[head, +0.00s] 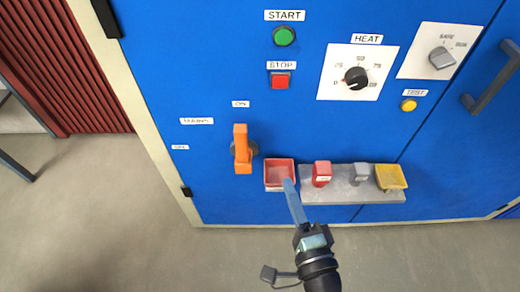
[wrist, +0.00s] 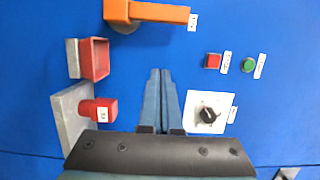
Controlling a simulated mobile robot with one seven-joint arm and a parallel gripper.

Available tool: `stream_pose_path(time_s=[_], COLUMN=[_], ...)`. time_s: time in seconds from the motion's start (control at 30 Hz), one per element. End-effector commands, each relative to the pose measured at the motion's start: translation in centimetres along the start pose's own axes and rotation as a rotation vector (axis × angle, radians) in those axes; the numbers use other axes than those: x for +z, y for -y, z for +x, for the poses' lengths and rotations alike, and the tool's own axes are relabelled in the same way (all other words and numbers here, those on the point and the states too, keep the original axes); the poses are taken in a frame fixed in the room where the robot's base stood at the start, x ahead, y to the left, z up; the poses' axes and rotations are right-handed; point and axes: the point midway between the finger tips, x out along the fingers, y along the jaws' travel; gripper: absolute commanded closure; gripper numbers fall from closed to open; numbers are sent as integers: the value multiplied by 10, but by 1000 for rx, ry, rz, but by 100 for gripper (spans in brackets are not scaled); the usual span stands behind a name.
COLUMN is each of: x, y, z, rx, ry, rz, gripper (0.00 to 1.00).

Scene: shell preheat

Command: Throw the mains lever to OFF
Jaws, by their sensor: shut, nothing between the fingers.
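The orange mains lever (head: 242,150) is on the blue cabinet front and stands upright, its end just below the ON label (head: 240,104). The OFF label (head: 180,147) is to its left, under the MAINS label (head: 197,121). In the wrist view the lever (wrist: 150,12) lies along the top edge, pointing right at the ON label (wrist: 193,21); part of it is cut off. My gripper (head: 288,183) is shut and empty, below and right of the lever and apart from it. Its closed blue fingers also show in the wrist view (wrist: 160,72).
A red tray (head: 279,162) is close behind my fingertips. A grey shelf (head: 340,196) beside it carries a red block (head: 321,174), a grey block (head: 360,174) and a yellow tray (head: 391,177). The STOP button (head: 280,82) and HEAT knob (head: 355,77) are higher up. The floor at left is clear.

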Motion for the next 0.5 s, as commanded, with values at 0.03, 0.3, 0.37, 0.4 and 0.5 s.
stream_pose_path(time_s=[0.03, 0.3, 0.37, 0.4, 0.5], x=[0, 0, 0, 0, 0], y=[1, 2, 3, 3, 4], z=[0, 4, 9, 14, 32], rx=[0, -2, -3, -3, -4], ry=[0, 1, 1, 1, 3], rz=[0, -4, -5, -5, -4], gripper=[100, 100, 100, 100, 100])
